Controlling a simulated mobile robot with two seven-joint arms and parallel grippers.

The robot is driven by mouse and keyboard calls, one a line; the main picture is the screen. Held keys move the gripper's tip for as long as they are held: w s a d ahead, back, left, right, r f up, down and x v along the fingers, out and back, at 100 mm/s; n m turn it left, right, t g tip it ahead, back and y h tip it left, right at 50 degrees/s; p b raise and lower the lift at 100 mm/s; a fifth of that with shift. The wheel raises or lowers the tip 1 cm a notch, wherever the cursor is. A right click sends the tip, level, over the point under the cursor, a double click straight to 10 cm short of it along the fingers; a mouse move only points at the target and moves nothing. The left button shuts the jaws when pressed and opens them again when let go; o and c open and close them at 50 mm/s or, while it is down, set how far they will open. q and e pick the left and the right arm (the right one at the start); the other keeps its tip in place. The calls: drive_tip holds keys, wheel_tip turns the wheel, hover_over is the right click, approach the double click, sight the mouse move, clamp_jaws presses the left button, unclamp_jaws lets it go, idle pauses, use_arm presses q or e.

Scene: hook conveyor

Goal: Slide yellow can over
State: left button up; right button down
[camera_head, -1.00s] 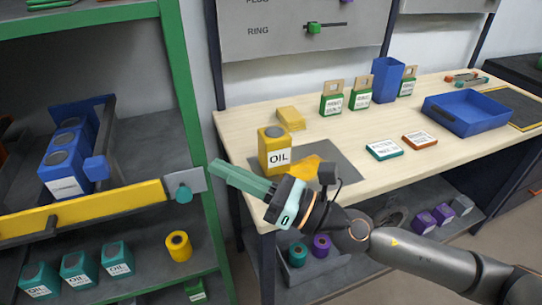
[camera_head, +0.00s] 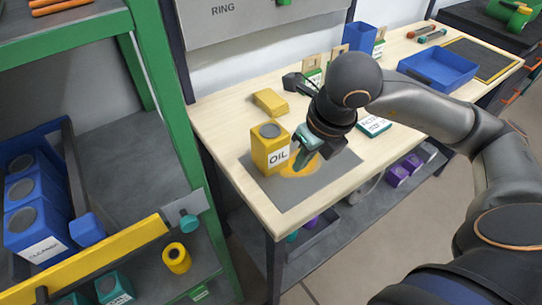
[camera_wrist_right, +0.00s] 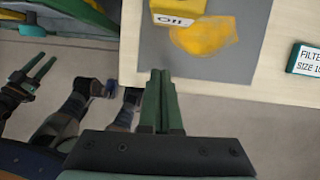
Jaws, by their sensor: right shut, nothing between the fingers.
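The yellow oil can (camera_head: 268,150) stands upright on a grey mat (camera_head: 262,187) at the near left of the wooden table. In the right wrist view the can (camera_wrist_right: 177,8) is cut off at the top edge. A yellow patch (camera_head: 310,176) lies on the mat right of the can. My right gripper (camera_head: 303,155) is shut and empty, just right of the can over the patch. Whether it touches the can is unclear in the head view; the wrist view shows its fingertips (camera_wrist_right: 160,73) apart from it. My left gripper (camera_wrist_right: 32,72) appears at the left, fingers apart.
A yellow block (camera_head: 270,101) lies behind the can. A filter box (camera_head: 374,125) and a blue tray (camera_head: 440,70) are farther right. A green-framed shelf (camera_head: 165,120) with a yellow rail (camera_head: 110,248) stands left of the table, across a gap.

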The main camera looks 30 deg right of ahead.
sight(270, 148)
drive_tip(key=x, duration=0.6)
drive_tip(key=d+x, duration=0.1)
drive_tip(key=x, duration=0.2)
drive_tip(key=shift+s+b, duration=0.1)
drive_tip(key=shift+b, duration=0.2)
drive_tip(key=w, duration=0.1)
drive_tip(key=w+p, duration=0.1)
drive_tip(key=w, duration=0.1)
drive_tip(key=shift+a+f, duration=0.1)
drive_tip(key=shift+f, duration=0.2)
drive_tip(key=shift+w, duration=0.7)
